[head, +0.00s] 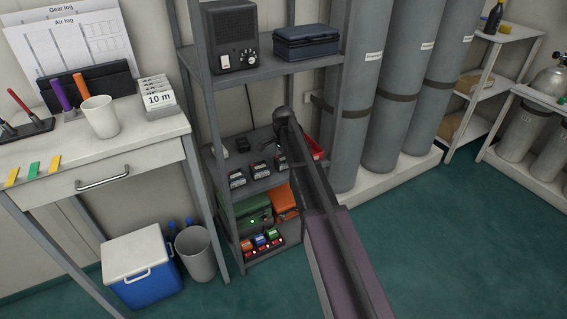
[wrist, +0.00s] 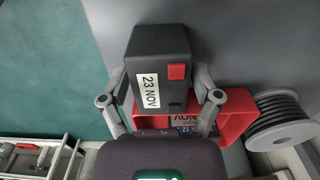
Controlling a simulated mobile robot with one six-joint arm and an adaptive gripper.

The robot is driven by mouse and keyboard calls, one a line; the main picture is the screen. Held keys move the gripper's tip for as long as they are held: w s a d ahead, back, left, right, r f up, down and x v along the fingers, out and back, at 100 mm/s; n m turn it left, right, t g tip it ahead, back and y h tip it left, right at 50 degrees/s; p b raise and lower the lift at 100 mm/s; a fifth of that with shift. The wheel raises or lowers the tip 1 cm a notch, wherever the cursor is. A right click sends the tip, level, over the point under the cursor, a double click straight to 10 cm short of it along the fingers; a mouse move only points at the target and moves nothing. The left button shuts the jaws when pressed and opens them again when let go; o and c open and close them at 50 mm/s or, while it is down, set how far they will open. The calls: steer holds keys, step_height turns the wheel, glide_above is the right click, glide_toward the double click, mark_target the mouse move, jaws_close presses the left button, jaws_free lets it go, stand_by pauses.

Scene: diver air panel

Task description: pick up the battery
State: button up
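A dark battery (wrist: 158,48) with a white "23 NOV" label and a red square fills the middle of the wrist view. The two fingers of my gripper (wrist: 161,84) lie against its left and right sides and appear shut on it. Behind it is a red bin (wrist: 238,118), where part of another labelled battery (wrist: 186,130) shows. In the head view my gripper is small and dark at the middle shelf, beside the red bin (head: 314,149); its fingers and the held battery are not clear there.
Several labelled batteries (head: 260,171) stand on the same shelf. A radio (head: 233,38) and a dark case (head: 306,42) sit above. Tall grey cylinders (head: 362,95) stand close on the right.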

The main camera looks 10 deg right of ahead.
mark_target(283, 157)
steer(key=c, duration=0.7)
steer(key=shift+c, duration=0.2)
steer(key=shift+r, duration=0.2)
step_height(283, 157, up, 4)
steer(key=p, duration=0.4)
steer(key=shift+f, duration=0.15)
steer(key=s+p, duration=0.1)
steer(key=s, duration=1.5)
steer(key=shift+a+r, duration=0.4)
steer(key=shift+r, duration=0.05)
